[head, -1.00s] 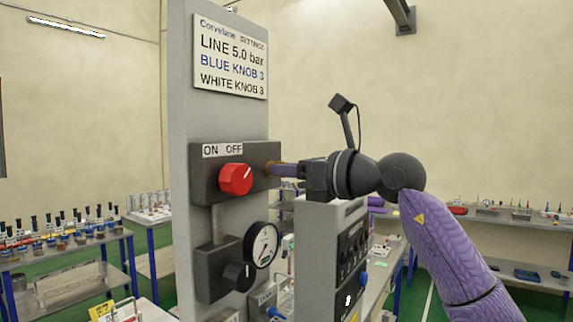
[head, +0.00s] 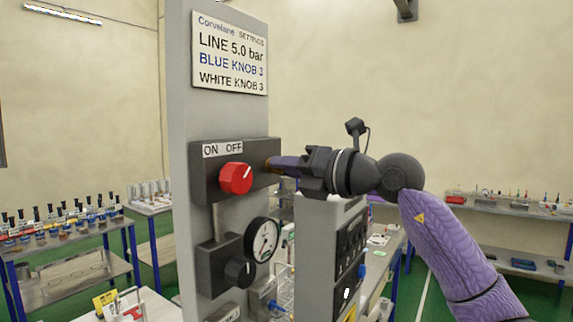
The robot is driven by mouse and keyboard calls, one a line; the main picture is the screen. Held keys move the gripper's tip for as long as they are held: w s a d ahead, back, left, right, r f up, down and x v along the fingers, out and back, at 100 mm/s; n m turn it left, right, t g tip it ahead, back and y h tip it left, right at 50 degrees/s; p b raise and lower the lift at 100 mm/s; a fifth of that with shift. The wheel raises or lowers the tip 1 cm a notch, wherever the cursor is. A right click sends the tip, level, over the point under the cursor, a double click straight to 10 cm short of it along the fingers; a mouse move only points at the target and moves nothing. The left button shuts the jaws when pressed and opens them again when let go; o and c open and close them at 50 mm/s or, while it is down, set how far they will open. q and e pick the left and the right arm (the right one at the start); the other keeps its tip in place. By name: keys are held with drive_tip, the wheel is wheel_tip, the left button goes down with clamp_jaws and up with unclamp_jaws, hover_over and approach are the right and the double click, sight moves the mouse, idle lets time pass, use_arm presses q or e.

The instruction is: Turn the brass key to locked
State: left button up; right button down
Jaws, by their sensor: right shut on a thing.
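My right gripper (head: 297,165) reaches in from the right, at the right side face of the dark ON/OFF box (head: 212,183). It is shut at a small brass-coloured part, the brass key (head: 270,164), which sits at that face. Most of the key is hidden by the fingers, so its angle cannot be told. The red knob (head: 236,178) on the front of the box has its white mark pointing up and right, toward OFF. My left gripper is not in view.
A grey panel (head: 225,110) carries a settings sign (head: 230,55), a gauge (head: 262,241) and a black knob (head: 239,271) below the box. A grey unit with dark controls (head: 315,250) stands just below my right gripper. Benches with bottles (head: 70,250) stand behind.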

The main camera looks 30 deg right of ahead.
drive_tip(key=shift+m, duration=0.4)
drive_tip(key=c, duration=0.8)
unclamp_jaws()
drive_tip(key=shift+o, duration=0.2)
drive_tip(key=b+v, duration=0.4)
drive_tip(key=v, duration=0.6)
